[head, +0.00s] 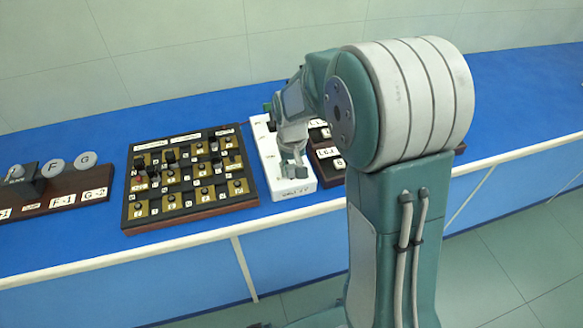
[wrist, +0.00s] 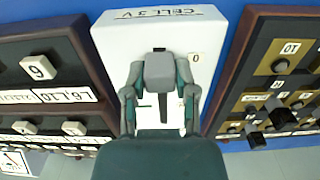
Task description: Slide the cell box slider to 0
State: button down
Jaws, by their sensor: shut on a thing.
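The cell box (wrist: 119,45) is white, with a hand-written label at its top end in the wrist view and a dark slot along its middle. A "0" mark (wrist: 195,57) is printed to the right of the slot's upper end. The slider (wrist: 159,72) appears as a grey block over the slot, slightly below the level of the "0". My gripper (wrist: 160,78) is shut on it from both sides. In the head view the white box (head: 266,152) stands on the blue bench, and my gripper (head: 292,165) is over its near half. My arm hides part of it.
A board of black knobs on brass plates (head: 187,180) stands close on the box's left in the head view. A dark panel with white labels (head: 328,152) is close on its right, partly behind my arm. Another wooden panel (head: 70,192) sits far left.

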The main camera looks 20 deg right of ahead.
aim_at(291, 167)
jog(key=shift+s+f, duration=0.15)
jog(key=shift+s, duration=0.1)
jog(key=shift+c, duration=2)
grip_release()
jog(key=shift+w, duration=0.1)
jog(key=shift+r, duration=0.35)
notch_tip(291, 167, up, 11)
jog(key=shift+r, duration=0.15)
jog(key=shift+a, duration=0.1)
